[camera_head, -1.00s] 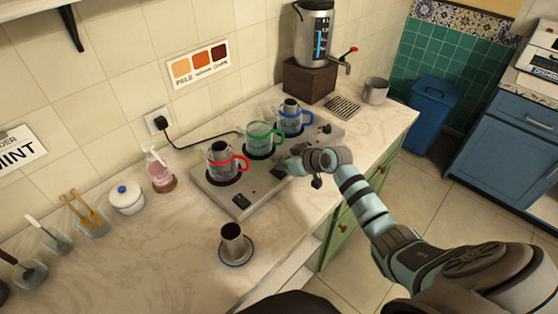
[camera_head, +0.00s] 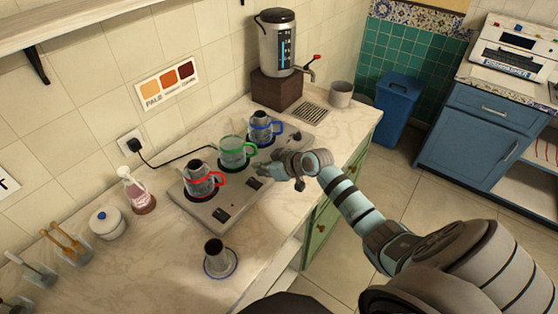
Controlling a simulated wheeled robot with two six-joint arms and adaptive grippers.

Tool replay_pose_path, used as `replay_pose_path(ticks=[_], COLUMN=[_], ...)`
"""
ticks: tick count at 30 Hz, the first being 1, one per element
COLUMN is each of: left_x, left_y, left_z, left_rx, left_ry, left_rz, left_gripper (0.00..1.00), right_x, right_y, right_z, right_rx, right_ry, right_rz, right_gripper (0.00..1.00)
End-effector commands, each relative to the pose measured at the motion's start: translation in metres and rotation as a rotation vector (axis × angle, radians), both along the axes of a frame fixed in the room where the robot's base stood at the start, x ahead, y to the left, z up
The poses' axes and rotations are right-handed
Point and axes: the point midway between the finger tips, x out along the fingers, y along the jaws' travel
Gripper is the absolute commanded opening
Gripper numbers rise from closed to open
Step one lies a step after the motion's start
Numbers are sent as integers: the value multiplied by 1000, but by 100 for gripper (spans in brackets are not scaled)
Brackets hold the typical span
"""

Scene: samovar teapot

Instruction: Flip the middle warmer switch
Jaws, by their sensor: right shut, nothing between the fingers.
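The warmer (camera_head: 211,212) is a long grey plate on the counter, plugged into the wall. Three glass pots stand on it: one with a red handle (camera_head: 200,178), one with a green handle (camera_head: 233,151) and one with a blue handle (camera_head: 262,128). Dark switches line its front edge; one shows at the near end (camera_head: 221,214) and another black part lies further along (camera_head: 251,186). My right gripper (camera_head: 262,171) is shut and empty, over the front edge near the green-handled pot. It and my wrist hide part of that edge, so I cannot tell whether it touches the middle switch. My left gripper is out of view.
A metal cup on a blue-rimmed saucer (camera_head: 232,273) stands in front of the warmer. A samovar (camera_head: 277,45) on a wooden block and a grey mug (camera_head: 341,94) are at the back.

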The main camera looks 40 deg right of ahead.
Motion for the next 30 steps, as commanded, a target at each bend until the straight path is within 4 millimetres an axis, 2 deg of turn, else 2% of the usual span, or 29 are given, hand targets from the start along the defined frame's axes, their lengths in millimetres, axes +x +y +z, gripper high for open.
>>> replay_pose_path(ticks=[3, 9, 13, 18, 26, 29, 30], left_x=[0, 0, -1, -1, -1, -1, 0], left_y=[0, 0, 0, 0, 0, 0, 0], left_z=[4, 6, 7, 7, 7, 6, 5], left_rx=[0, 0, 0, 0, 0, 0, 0], left_ry=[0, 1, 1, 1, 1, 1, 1], left_rz=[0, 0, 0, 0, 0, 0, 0], left_gripper=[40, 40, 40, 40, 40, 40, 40], right_x=[-25, -59, -70, -74, -76, -92, -105], right_y=[-9, -19, -23, -23, -21, -11, -4], right_z=[16, 39, 47, 50, 46, 18, 0], right_rx=[-8, -8, -5, -2, -1, -12, -22], right_ry=[3, 5, 4, 4, 11, 62, 100], right_rz=[3, 4, 2, 2, 1, -7, -15], right_gripper=[0, 0, 0, 0, 0, 0, 0])
